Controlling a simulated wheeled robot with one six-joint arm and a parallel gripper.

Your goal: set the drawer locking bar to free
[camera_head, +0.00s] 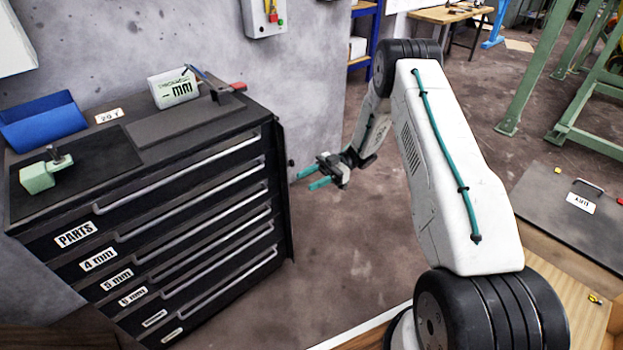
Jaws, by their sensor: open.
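The black drawer cabinet (190,225) stands at the left with several labelled drawers and long pale handles. A dark upright bar (284,190) runs down the right front edge of the cabinet, apparently the locking bar. I cannot tell from this view whether it is locked or free. My gripper (309,178) is to the right of the bar, with teal fingertips pointing left toward it. It is open and empty. A gap of floor shows between the fingertips and the cabinet edge, though the depth is hard to judge.
On the cabinet top are a blue bin (42,122), a pale green clamp-like tool (46,172), a white box (174,88) and a red-handled tool (226,89). A wall switch box (264,17) hangs behind. The floor (340,240) beside the cabinet is clear. A wooden bench (575,290) is at the right.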

